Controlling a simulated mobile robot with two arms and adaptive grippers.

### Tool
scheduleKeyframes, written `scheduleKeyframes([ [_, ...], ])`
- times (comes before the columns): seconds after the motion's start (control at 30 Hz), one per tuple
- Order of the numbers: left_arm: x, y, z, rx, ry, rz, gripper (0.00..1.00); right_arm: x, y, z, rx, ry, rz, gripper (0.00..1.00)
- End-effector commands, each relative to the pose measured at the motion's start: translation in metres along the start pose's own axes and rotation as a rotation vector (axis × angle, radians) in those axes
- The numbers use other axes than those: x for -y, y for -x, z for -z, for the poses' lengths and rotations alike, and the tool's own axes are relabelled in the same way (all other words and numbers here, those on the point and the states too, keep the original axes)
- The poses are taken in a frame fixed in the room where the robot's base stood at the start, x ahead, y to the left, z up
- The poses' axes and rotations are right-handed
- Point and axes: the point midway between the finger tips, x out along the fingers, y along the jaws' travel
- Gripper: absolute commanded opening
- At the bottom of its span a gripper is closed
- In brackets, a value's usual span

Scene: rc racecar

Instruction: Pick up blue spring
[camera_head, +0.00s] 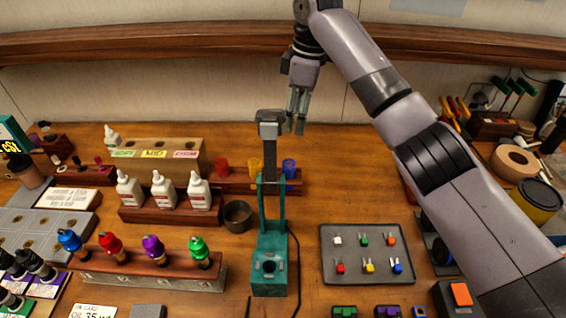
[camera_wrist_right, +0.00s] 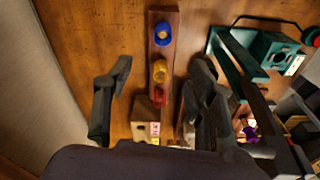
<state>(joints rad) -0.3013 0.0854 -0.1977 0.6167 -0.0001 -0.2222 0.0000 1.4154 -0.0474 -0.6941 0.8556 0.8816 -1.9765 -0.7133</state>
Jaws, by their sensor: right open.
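The blue spring (camera_head: 289,168) stands at the right end of a dark wooden rack (camera_head: 233,183), beside a yellow-orange spring (camera_head: 255,166) and a red spring (camera_head: 221,168). In the right wrist view the blue spring (camera_wrist_right: 162,33) is at the top of the row, beyond my fingertips. My right gripper (camera_head: 297,124) is open and empty, up behind the rack with its fingers pointing down. In its wrist view the open fingers (camera_wrist_right: 162,66) lie either side of the row, with the yellow spring between them in the picture. My left gripper is not in view.
A teal press with a grey head (camera_head: 270,125) stands in front of the rack, close to the blue spring. White bottles (camera_head: 164,190) stand to the left. A dark tray (camera_head: 340,262) of small coloured parts lies to the right. A wooden shelf (camera_head: 150,42) runs along the wall.

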Motion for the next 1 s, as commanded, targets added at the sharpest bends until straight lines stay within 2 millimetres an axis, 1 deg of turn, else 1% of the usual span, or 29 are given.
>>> scheduleKeyframes([
  [0.1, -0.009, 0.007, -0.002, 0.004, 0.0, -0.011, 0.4, 0.001, -0.024, -0.001, 0.003, -0.001, 0.005, 0.51],
  [0.2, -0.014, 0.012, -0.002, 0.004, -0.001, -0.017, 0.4, 0.001, -0.046, -0.001, 0.002, -0.001, 0.004, 0.51],
  [0.4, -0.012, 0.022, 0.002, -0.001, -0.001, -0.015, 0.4, 0.001, -0.087, -0.001, 0.001, -0.002, 0.004, 0.51],
  [0.53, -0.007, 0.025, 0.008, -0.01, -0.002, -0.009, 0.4, 0.001, -0.103, -0.001, 0.001, -0.001, 0.002, 0.51],
  [0.67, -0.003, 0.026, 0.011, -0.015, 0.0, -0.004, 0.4, 0.0, -0.111, -0.001, 0.0, -0.001, 0.0, 0.51],
  [0.77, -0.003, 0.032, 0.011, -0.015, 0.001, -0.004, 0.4, 0.001, -0.119, -0.001, 0.002, -0.002, 0.003, 0.51],
  [0.9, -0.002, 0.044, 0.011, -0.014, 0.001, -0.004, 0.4, 0.003, -0.14, -0.003, 0.002, -0.001, 0.004, 0.51],
  [1.0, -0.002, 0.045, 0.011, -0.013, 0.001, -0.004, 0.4, 0.003, -0.154, -0.002, 0.0, -0.002, 0.002, 0.51],
])
